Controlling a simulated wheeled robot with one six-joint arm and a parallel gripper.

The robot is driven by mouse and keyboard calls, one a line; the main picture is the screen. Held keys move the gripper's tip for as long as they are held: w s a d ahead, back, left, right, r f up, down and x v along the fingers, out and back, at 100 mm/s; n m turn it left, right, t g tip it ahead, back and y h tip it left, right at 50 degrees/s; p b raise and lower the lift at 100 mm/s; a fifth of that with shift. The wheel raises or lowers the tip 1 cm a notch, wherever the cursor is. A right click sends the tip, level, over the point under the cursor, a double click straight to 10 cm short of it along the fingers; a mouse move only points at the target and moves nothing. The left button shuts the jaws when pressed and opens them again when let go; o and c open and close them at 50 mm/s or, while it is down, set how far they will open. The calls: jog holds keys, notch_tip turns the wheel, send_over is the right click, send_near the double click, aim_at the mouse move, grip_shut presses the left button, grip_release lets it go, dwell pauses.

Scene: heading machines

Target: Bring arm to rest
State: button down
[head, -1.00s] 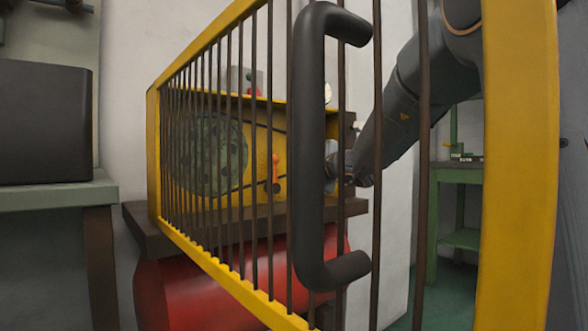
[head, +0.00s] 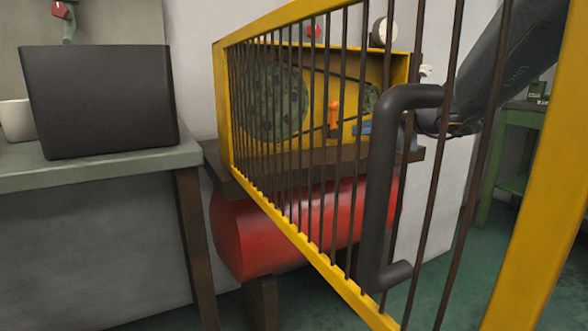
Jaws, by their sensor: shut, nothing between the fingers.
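My arm comes in from the upper right, behind the bars of a yellow barred door (head: 235,120). My gripper (head: 428,122) is at its lower end, near the right end of the yellow machine housing (head: 400,68). It is shut with nothing in it. The door's dark handle (head: 379,190) and bars cover part of it, so its fingertips do not show clearly. The handle is nearer the camera than my gripper. I cannot tell how far apart they are.
The housing holds a large dark wheel (head: 272,102) and an orange lever (head: 334,118); a red tank (head: 250,235) lies below. A workbench (head: 100,172) with a black box (head: 100,100) stands left, a green table (head: 520,118) right. The door frame fills much of the near right side.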

jog(key=s+a+f+n+g+p, duration=0.1)
jog(key=s+a+n+g+p, duration=0.25)
jog(key=s+p, duration=0.55)
jog(key=s+a+f+n+g+p, duration=0.15)
jog(key=s+n+g+p, duration=0.3)
jog(key=s+p, duration=0.5)
jog(key=s+d+r+n+g+h+p, duration=0.2)
jog(key=s+d+r+n+h+p, duration=0.1)
jog(key=s+p, duration=0.5)
jog(key=s+d+r+n+g+h+p, duration=0.2)
jog(key=s+p, duration=0.5)
jog(key=s, duration=0.7)
jog(key=shift+d+r+n+g+h+p, duration=0.4)
jog(key=shift+r+n+h, duration=0.1)
jog(key=shift+r+n, duration=0.5)
jog(key=c, duration=2.5)
grip_release()
jog(key=shift+f, duration=0.1)
